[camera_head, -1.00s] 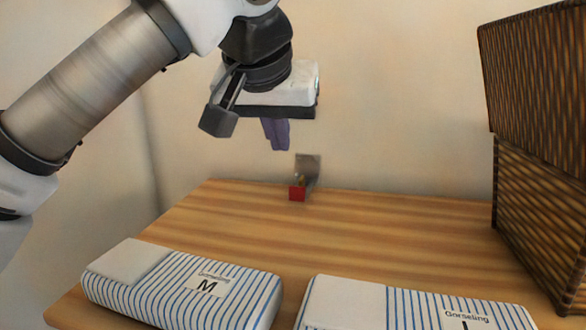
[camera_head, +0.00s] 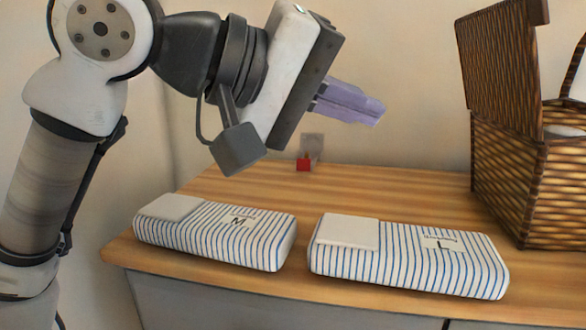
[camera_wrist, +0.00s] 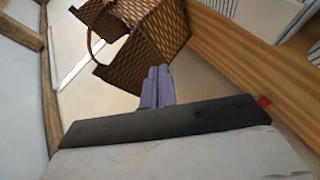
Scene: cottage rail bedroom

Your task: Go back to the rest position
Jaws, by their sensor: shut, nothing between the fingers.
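My gripper (camera_head: 352,103) is up in the air above the back left of the wooden dresser top, its purple fingers together and empty, pointing right and slightly down. In the wrist view the closed fingers (camera_wrist: 157,88) show against the pale wall, with the wicker basket beyond them. My arm rises at the left of the head view and bends over toward the right. Nothing touches the fingers.
Two striped packs, one marked M (camera_head: 215,232) and one marked L (camera_head: 410,256), lie along the dresser's (camera_head: 390,185) front. An open wicker basket (camera_head: 510,180) stands at the right. A small red object (camera_head: 303,165) is at the back by the wall.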

